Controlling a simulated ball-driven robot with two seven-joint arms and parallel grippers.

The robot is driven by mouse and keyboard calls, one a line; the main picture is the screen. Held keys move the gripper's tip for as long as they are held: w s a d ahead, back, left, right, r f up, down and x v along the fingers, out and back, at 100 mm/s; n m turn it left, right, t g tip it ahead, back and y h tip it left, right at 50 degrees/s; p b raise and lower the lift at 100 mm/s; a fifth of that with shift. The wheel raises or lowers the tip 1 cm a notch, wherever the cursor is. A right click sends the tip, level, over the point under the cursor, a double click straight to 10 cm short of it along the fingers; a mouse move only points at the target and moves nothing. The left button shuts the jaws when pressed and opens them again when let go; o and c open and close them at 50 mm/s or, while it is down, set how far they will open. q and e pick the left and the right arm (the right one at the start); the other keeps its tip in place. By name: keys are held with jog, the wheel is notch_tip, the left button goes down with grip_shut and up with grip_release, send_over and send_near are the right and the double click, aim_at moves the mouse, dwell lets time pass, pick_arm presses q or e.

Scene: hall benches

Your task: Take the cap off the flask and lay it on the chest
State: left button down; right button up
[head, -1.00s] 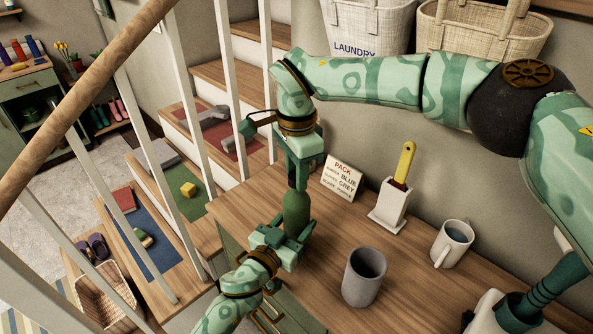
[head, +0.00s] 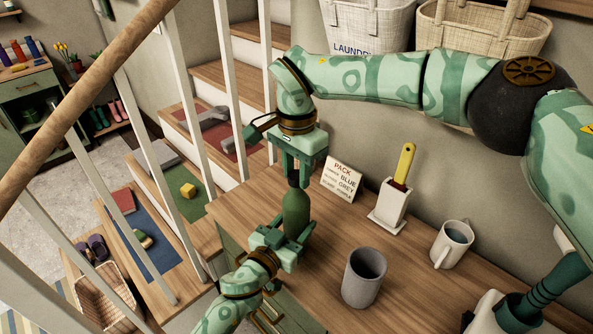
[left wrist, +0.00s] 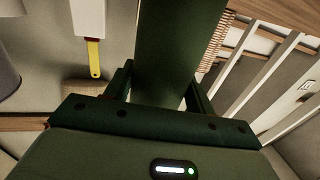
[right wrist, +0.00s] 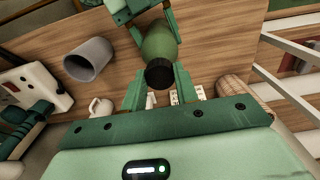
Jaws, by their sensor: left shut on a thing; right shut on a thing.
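The green flask (head: 296,209) is upright above the wooden top of the chest (head: 335,228). My left gripper (head: 284,243) is shut around its lower body. The flask fills the middle of the left wrist view (left wrist: 180,50). My right gripper (head: 297,172) points down from above, shut on the dark cap (head: 293,179). The right wrist view shows the black cap (right wrist: 159,75) between the fingers, in line with the flask (right wrist: 160,43). I cannot tell whether cap and flask neck still touch.
On the chest stand a grey cup (head: 363,287), a white mug (head: 452,246), a white holder with a yellow-handled tool (head: 390,211) and a lettered card (head: 342,180). White balusters (head: 190,120) and stairs are at the left. Bare wood lies between card and grey cup.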

aim_at(296, 174)
jog(key=shift+r, duration=0.9)
jog(key=shift+r, duration=2.05)
pick_arm(q)
jog(key=shift+c, duration=2.2)
grip_release()
